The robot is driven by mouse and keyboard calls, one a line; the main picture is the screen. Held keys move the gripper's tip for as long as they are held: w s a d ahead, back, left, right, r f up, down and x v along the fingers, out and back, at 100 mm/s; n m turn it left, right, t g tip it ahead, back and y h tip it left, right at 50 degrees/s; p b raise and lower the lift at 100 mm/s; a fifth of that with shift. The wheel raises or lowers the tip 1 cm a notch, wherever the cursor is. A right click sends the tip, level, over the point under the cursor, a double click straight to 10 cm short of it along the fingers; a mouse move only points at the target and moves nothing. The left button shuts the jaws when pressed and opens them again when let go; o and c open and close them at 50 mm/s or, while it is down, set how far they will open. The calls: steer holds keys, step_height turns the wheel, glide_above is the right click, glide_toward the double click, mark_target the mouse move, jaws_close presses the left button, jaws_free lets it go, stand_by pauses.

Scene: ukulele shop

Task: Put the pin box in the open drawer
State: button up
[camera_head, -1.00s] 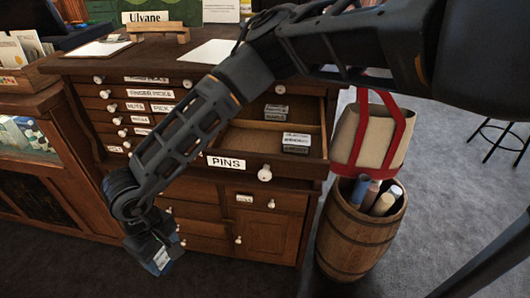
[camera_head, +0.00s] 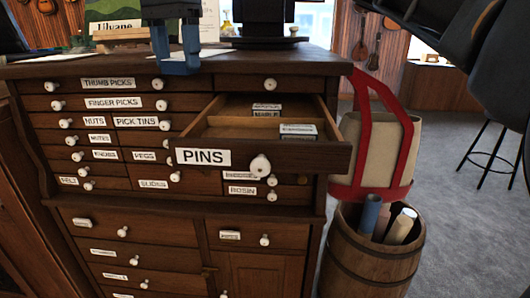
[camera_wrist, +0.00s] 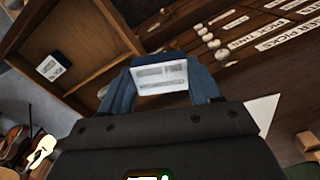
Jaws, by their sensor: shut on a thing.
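The open drawer (camera_head: 345,158), labelled PINS, sticks out from the upper part of a dark wooden cabinet. Small grey boxes lie inside it, one at the front (camera_head: 298,131) and others at the back (camera_head: 266,109). My gripper (camera_head: 175,66) shows its blue fingers near the cabinet's top edge, left of the drawer and apart from it. In the wrist view my gripper (camera_wrist: 163,80) is shut on the pin box (camera_wrist: 160,78), which has a white printed label. The open drawer (camera_wrist: 88,75) shows there at upper left, tilted, with a box (camera_wrist: 52,67) inside.
The cabinet (camera_head: 255,217) has several shut drawers with white knobs. A red-trimmed bag (camera_head: 385,155) and a wooden barrel (camera_head: 372,258) holding rolled tubes stand close to its right. A stool (camera_head: 490,130) stands farther right on open grey floor.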

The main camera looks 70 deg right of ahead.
steer(key=shift+s+r+m, duration=0.3)
steer(key=shift+s, duration=0.5)
steer(key=s+a+f+b, duration=0.1)
steer(key=s+f, duration=0.1)
steer(key=s, duration=0.1)
steer(key=s+a+f+b, duration=0.1)
steer(key=s+f, duration=0.1)
steer(key=s, duration=0.2)
steer(key=s+a+f, duration=0.1)
steer(key=s+f, duration=0.1)
steer(key=s, duration=0.1)
steer(key=shift+s+a+f+b, duration=0.1)
steer(key=shift+s+f+b, duration=0.1)
steer(key=shift+b, duration=0.2)
steer(key=shift+f+b, duration=0.5)
steer(key=shift+f, duration=1.5)
steer(key=shift+f, duration=0.2)
steer(key=o, duration=0.8)
steer(key=shift+o, duration=0.2)
steer(key=shift+r, duration=0.2)
step_height(320, 180, up, 12)
steer(key=p, duration=0.8)
